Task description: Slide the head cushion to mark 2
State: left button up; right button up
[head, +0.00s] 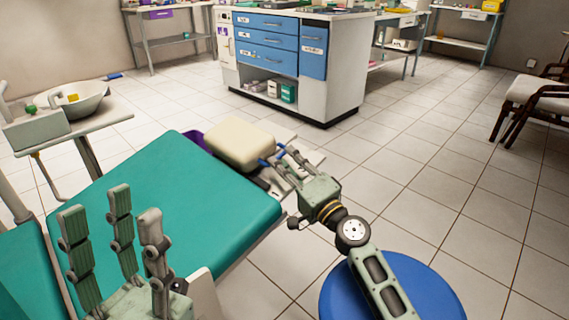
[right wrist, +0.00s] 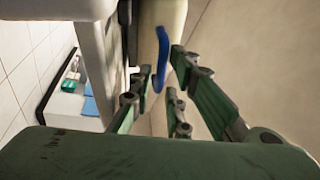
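The cream head cushion (head: 240,143) lies at the far end of the teal dental chair (head: 190,205). A blue tab (head: 267,155) sticks out at its right end. My right gripper (head: 283,160) is at that end, fingers pointing at the tab. In the right wrist view the tab (right wrist: 161,58) lies between the spread fingers, with a cream surface (right wrist: 170,18) behind it; no firm grip shows. My left gripper (head: 118,225) is open and empty, fingers upright, above the chair's near part. A pale plate (head: 300,148) shows beside the cushion; no mark number is readable.
A blue stool seat (head: 400,285) stands below my right arm. A side table with a basin (head: 80,100) is at the left. A cabinet with blue drawers (head: 265,42) stands behind the chair. A wooden-framed chair (head: 535,95) is far right. The tiled floor between is clear.

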jog(key=shift+w+a, duration=0.15)
jog(key=shift+w, duration=0.05)
jog(key=shift+c, duration=0.3)
grip_shut()
